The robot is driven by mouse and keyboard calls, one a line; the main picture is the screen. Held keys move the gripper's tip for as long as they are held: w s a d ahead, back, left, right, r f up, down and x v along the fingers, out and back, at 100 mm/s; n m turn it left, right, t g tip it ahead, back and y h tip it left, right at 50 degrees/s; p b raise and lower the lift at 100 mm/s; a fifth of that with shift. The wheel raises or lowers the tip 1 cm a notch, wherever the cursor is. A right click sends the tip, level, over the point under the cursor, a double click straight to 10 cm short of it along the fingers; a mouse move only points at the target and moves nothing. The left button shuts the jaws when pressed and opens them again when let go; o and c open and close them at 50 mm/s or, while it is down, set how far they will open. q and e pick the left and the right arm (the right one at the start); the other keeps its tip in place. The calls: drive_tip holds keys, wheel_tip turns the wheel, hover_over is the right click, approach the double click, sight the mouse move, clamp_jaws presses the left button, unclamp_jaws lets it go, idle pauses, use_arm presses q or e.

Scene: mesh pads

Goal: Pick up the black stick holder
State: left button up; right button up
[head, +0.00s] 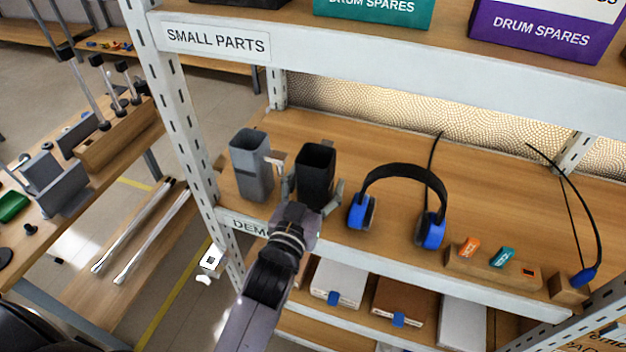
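The black stick holder (316,175) is an upright, open-topped black cup on the wooden shelf, left of the headphones. My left gripper (314,192) is in front of it, with one finger along each side of the cup. The fingers are spread, and a small gap seems to show beside them; contact is hard to make out. The gripper's body hides the front lower part of the holder. A similar grey holder (250,165) stands upright just to the left. My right gripper is not in view.
Blue-and-black headphones (405,190) stand close on the right. Further right are a wooden block (494,268) with small coloured pieces and a microphone (583,275). A shelf post (185,125) stands at left, with an upper shelf (400,75) above. The shelf behind is clear.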

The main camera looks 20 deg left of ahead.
use_arm(q)
drive_tip(key=c, duration=1.1)
drive_tip(key=shift+r, duration=0.1)
drive_tip(key=shift+c, duration=0.2)
